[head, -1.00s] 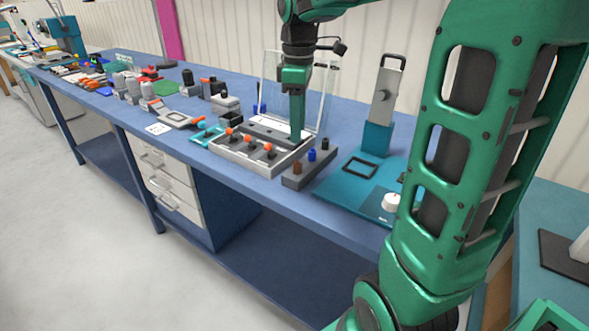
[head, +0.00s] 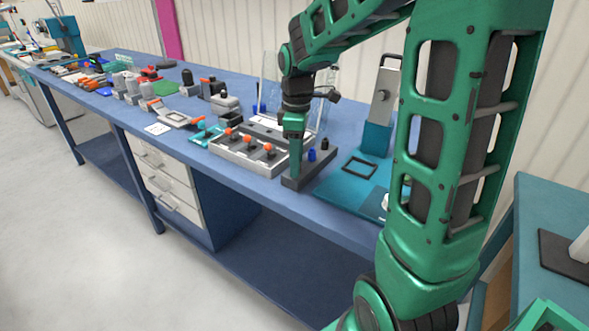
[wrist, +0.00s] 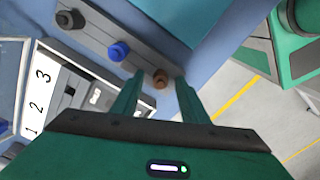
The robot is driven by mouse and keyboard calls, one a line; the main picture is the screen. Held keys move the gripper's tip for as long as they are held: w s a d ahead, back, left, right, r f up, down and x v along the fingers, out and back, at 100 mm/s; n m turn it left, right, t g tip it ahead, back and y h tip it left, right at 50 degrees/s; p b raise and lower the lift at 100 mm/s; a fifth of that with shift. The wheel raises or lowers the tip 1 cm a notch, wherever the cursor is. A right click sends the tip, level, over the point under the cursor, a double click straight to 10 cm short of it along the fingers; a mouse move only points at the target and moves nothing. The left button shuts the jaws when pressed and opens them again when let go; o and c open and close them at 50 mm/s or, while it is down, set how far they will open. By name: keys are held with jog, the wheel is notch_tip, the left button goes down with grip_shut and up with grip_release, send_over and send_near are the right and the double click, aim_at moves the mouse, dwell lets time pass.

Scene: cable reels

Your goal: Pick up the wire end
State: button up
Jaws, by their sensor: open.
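A grey block (head: 317,168) on the blue bench holds three small round pieces in a row, which seem to be the wire ends. They are a black one (head: 324,143), a blue one (head: 311,155) and a brown one (wrist: 160,78). In the head view my gripper (head: 296,174) points down at the block's near end and hides the brown piece. In the wrist view the brown piece shows between the tips of my two open fingers. I cannot tell if a finger touches it.
A grey tray with orange knobs (head: 248,142) stands just left of the block. A panel numbered 1, 2, 3 (wrist: 38,95) shows in the wrist view. A teal plate (head: 345,187) with an upright stand (head: 383,100) lies to the right. A clear upright panel is behind.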

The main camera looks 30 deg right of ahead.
jog(key=shift+f, duration=0.1)
grip_shut()
dwell(0.3)
